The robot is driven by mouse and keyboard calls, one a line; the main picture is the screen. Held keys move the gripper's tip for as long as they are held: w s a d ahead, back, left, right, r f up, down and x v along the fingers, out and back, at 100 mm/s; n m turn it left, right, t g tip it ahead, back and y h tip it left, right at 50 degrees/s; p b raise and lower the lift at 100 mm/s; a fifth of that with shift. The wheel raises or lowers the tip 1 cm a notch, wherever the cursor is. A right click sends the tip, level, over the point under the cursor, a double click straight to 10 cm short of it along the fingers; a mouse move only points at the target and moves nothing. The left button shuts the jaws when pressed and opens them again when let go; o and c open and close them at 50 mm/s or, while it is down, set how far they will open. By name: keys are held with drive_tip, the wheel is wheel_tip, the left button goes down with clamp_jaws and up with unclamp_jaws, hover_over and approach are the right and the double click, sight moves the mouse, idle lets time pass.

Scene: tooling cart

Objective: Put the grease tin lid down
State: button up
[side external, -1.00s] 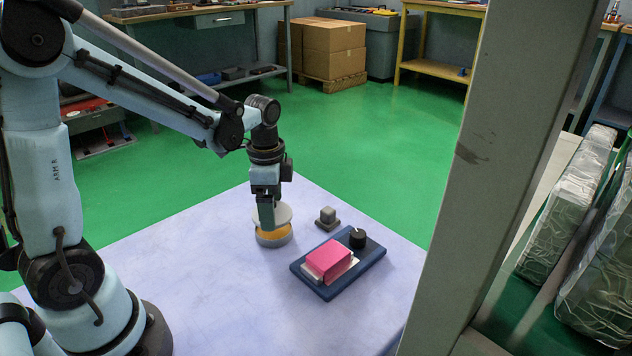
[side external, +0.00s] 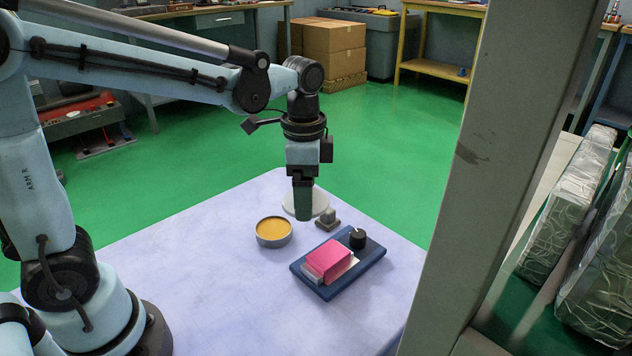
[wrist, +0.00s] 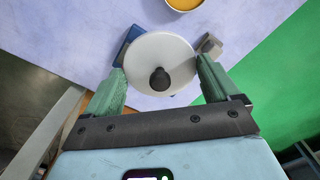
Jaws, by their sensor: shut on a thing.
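The grease tin lid (side external: 322,203) is a pale round disc. In the wrist view the lid (wrist: 150,50) shows its dark round knob. My gripper (side external: 303,214) points down in the side view and is shut on the lid. In the wrist view the green fingers of my gripper (wrist: 161,68) sit at opposite sides of the lid's rim. The open grease tin (side external: 273,232), full of orange-yellow grease, stands on the table, left of the lid and apart from it. The tin is partly seen at the top of the wrist view (wrist: 184,3).
A dark blue tray (side external: 322,290) with a pink block (side external: 328,260) and a black knob (side external: 357,238) lies at the right of the pale table (side external: 200,290). A small grey block (side external: 327,219) sits near the lid. The table's left and front are clear.

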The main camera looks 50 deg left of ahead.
drive_tip(key=w+a+f, duration=0.3)
drive_tip(key=a, duration=0.2)
drive_tip(key=w+a+f, duration=0.3)
drive_tip(key=w+a, duration=0.1)
drive_tip(key=a, duration=0.1)
drive_tip(key=w+a+f, duration=0.3)
drive_tip(key=a, duration=0.2)
drive_tip(key=shift+w+a, duration=0.3)
drive_tip(key=shift+w, duration=0.05)
drive_tip(key=shift+f, duration=1.9)
drive_tip(key=shift+f, duration=0.1)
drive_tip(key=shift+f, duration=0.1)
drive_tip(key=o, duration=0.8)
drive_tip(key=shift+c, duration=0.2)
